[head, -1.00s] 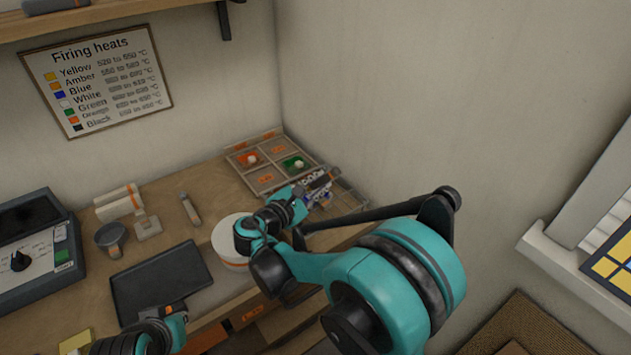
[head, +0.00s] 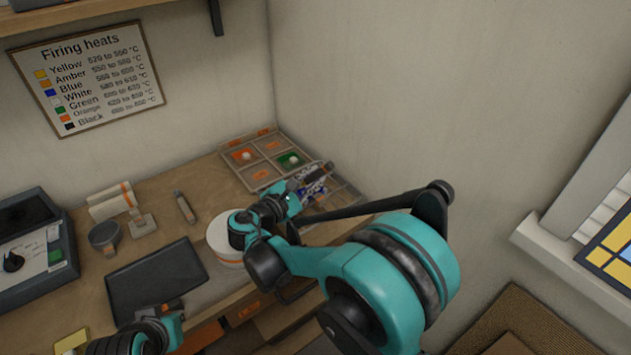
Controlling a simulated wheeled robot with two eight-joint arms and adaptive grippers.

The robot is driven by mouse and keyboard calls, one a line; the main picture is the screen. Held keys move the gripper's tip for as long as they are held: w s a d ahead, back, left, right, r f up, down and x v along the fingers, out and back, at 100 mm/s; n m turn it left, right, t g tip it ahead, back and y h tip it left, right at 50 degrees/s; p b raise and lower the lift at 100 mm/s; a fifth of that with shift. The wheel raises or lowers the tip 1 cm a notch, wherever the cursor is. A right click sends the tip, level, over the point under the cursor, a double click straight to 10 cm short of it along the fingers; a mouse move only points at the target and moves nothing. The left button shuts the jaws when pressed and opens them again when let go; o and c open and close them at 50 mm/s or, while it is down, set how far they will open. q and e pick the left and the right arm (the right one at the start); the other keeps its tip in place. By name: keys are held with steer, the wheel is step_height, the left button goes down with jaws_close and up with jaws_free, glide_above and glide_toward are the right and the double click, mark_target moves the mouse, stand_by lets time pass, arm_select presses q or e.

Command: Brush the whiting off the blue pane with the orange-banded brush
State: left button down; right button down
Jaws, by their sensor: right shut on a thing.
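My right gripper (head: 314,174) is over the right part of a compartment tray at the back corner of the bench. It is shut on a small blue pane (head: 313,189) with white patches, mostly covered by the fingers. Whether the pane touches the tray is unclear. My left gripper (head: 173,319) is at the bottom of the view, by the front edge of a dark tray; its fingertips are too small to read. A slim grey tool with an orange band (head: 184,207) lies on the bench; I cannot tell whether it is the brush.
The compartment tray (head: 228,160) holds orange and green colours. A white round tub (head: 226,250) stands beside my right wrist. The dark tray (head: 150,285) lies empty. A control box (head: 30,240) stands at left, near white orange-banded items (head: 112,202). A wall rises behind.

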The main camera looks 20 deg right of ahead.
mark_target(305, 180)
steer(key=shift+w+a, duration=0.3)
steer(key=shift+w, duration=0.55)
steer(key=shift+w+a, duration=0.3)
steer(key=shift+w, duration=0.5)
steer(key=shift+s+d, duration=0.35)
steer(key=shift+s, duration=0.7)
steer(key=shift+s+d, duration=0.4)
steer(key=shift+s, duration=0.65)
steer(key=shift+s+d, duration=0.35)
steer(key=shift+s, duration=0.7)
steer(key=shift+w+d+r, duration=0.1)
steer(key=shift+w+r, duration=0.05)
steer(key=shift+w, duration=1)
steer(key=shift+w+r, duration=0.2)
steer(key=shift+w, duration=1)
steer(key=shift+w+d+r, duration=0.1)
steer(key=shift+w+r, duration=0.05)
steer(key=shift+w, duration=1)
steer(key=shift+f, duration=0.25)
steer(key=shift+f+b, duration=0.25)
steer(key=shift+b, duration=0.2)
steer(key=shift+s, duration=0.1)
